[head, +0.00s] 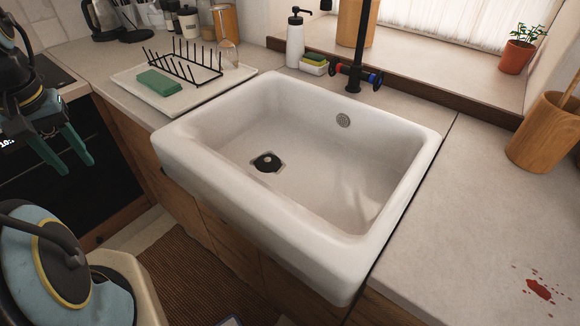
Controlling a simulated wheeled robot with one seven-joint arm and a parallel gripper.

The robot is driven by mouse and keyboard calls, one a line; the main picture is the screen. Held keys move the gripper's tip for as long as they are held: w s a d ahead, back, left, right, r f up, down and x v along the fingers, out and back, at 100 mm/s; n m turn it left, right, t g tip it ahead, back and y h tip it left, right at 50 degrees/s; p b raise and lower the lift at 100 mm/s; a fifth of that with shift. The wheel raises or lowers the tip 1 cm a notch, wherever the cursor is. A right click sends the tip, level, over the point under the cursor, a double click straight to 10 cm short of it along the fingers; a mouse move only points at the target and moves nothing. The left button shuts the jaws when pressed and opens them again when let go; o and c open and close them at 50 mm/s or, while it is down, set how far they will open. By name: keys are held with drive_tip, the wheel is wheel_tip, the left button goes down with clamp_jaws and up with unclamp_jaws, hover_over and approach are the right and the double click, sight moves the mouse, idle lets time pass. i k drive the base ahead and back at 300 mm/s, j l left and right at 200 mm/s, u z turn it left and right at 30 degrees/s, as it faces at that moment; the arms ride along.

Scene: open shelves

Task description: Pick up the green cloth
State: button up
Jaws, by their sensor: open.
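The green cloth (160,82) is a small folded block. It lies flat on the front left part of a white drying tray (188,104), beside a black wire rack (186,62). My gripper (76,167) has teal fingers that point down and are spread apart with nothing between them. It hangs at the left edge of the head view, in front of the dark oven front, left of the cloth and apart from it. The cloth is in full view.
A white sink (300,160) fills the middle, with a black tap (356,75) behind it. An upturned glass (228,52) stands at the tray's right. A kettle (104,20) and jars stand behind. A wooden pot (545,130) and red stain (540,290) are at right.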

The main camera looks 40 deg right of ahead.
sight(164, 86)
drive_tip(key=i+j+z, duration=0.5)
drive_tip(key=i+j, duration=0.85)
drive_tip(key=i, duration=0.15)
